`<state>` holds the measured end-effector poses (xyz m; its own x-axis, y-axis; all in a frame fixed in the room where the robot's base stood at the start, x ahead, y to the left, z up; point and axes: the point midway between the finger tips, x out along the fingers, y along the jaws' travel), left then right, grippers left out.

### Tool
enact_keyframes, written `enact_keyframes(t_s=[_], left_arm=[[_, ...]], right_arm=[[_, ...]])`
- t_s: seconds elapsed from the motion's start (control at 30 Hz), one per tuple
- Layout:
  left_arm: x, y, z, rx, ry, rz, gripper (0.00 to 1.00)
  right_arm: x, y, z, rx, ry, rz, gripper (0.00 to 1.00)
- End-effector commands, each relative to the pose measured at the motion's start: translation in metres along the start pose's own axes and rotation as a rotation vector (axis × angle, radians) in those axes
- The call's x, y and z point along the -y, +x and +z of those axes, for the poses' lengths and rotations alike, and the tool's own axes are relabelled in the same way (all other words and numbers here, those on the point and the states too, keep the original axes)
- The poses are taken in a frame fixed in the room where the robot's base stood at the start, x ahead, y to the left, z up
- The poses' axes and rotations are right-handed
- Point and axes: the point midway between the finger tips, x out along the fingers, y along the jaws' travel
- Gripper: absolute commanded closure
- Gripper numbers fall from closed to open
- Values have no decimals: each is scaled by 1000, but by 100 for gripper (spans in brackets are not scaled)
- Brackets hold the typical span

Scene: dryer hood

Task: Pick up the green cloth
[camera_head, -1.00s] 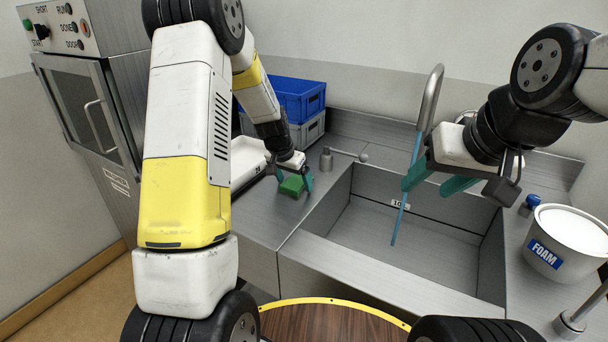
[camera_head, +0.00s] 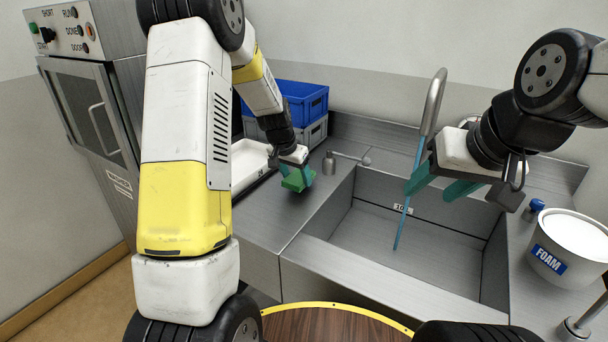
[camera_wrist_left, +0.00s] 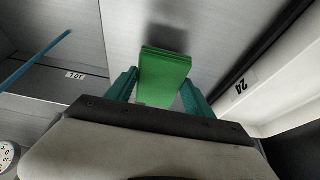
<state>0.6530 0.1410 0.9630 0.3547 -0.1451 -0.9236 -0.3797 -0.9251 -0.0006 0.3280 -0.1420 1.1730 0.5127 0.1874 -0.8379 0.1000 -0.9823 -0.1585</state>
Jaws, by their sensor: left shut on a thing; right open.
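The green cloth (camera_head: 294,180) is a small folded block held just above the steel counter, left of the sink. My left gripper (camera_head: 297,176) is shut on it. In the left wrist view the green cloth (camera_wrist_left: 165,77) sits between the two teal fingers of my left gripper (camera_wrist_left: 163,88), with a dark shadow on the counter beyond it. My right gripper (camera_head: 436,185) is open and empty above the sink.
The steel sink (camera_head: 330,200) lies right of the cloth, with a blue rod (camera_head: 408,195) standing in it. A white tray (camera_head: 250,165) and stacked blue and grey crates (camera_head: 300,103) are behind and left. A FOAM bucket (camera_head: 568,245) stands at right.

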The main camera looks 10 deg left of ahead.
Motion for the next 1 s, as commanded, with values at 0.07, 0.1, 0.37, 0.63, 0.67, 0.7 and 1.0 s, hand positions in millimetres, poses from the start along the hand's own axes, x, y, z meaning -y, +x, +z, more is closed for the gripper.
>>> enact_keyframes(t_s=[0.07,0.1,0.37,0.63,0.67,0.7,1.0], left_arm=[[-6,-9,1,0,2,1,78],[-13,-11,6,2,1,2,78],[-65,-34,43,0,6,2,78],[-111,-53,76,-1,3,2,78],[-113,-54,78,0,4,1,78],[-116,-55,80,1,3,1,78],[-124,-58,87,0,0,0,78]], right_arm=[[0,0,0,0,0,0,47],[0,0,0,0,0,0,47],[0,0,0,0,0,0,47],[0,0,0,0,0,0,47],[0,0,0,0,0,0,47],[0,0,0,0,0,0,47],[0,0,0,0,0,0,47]])
